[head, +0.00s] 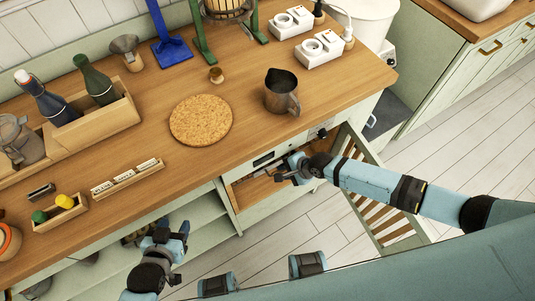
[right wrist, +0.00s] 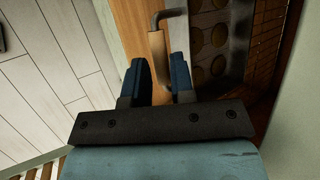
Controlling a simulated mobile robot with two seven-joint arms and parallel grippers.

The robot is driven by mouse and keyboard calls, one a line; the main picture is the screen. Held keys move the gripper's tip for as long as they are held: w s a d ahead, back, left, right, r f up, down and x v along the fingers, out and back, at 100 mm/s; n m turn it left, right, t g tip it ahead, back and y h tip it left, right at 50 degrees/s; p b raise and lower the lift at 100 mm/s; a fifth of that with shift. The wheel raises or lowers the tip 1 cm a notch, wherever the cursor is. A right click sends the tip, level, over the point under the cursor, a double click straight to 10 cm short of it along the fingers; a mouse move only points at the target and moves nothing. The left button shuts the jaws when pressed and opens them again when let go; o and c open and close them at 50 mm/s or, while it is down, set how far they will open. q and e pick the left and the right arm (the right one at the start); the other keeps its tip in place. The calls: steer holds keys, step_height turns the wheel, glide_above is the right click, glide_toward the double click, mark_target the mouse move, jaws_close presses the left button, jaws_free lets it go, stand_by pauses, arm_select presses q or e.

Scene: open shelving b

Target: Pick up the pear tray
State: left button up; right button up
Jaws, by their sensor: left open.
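The tray with several round yellow-brown pieces (right wrist: 205,40), which looks like the pear tray, sits in the dark opening at the top of the right wrist view. In the head view it is mostly hidden by my right gripper. A wooden handle (right wrist: 157,48) with a bent metal rod stands in front of it. My right gripper (head: 288,174) is at the open compartment under the counter, its fingers (right wrist: 162,82) closed around the lower end of this handle. My left gripper (head: 172,234) is open and empty, low before the lower shelves, apart from the tray.
A slatted door (head: 385,200) stands open to the right of the compartment. The counter (head: 180,165) above holds a cork mat (head: 201,120), a metal jug (head: 281,92) and small wooden caddies. Open lower shelves (head: 200,215) lie left of the compartment; the floor in front is clear.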

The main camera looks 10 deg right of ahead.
steer(key=shift+x, duration=1.15)
jaws_close()
steer(key=shift+r, duration=0.1)
